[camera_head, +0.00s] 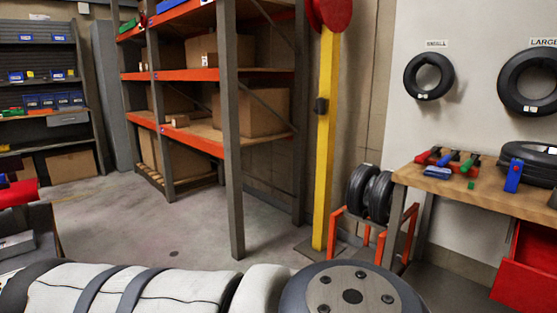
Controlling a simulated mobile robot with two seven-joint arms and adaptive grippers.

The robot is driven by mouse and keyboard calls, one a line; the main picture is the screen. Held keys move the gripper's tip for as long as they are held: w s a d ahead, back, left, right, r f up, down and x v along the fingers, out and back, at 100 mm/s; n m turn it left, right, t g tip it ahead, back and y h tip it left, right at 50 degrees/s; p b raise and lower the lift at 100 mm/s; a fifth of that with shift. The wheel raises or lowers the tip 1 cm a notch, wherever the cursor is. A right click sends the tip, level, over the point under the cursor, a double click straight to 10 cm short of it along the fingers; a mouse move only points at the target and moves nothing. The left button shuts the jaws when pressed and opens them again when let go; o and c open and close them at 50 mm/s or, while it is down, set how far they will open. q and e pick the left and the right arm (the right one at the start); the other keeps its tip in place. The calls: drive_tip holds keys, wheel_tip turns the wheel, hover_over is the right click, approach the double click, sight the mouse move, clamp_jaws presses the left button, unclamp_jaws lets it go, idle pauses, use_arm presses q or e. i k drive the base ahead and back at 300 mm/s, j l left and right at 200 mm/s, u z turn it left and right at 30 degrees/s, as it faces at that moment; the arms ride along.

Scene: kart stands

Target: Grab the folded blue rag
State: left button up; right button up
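I cannot clearly make out a folded blue rag. A small flat blue item (437,172) lies at the front left edge of the wooden workbench (470,195) on the right; it is too small to tell whether it is cloth. Another small blue thing (4,181) shows at the far left edge, on something red, and is also unclear. Neither of my grippers is in view. Parts of my own body fill the bottom of the picture.
The bench also carries colored-handled tools (452,160), an upright blue object (513,175) and tires (530,160). A red drawer (530,270) stands open below. A tire rack (372,235), yellow post (326,140) and shelving (230,130) stand left of it. Floor (140,225) is clear at centre left.

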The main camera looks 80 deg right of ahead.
sight(443, 173)
drive_tip(key=z, duration=3.65)
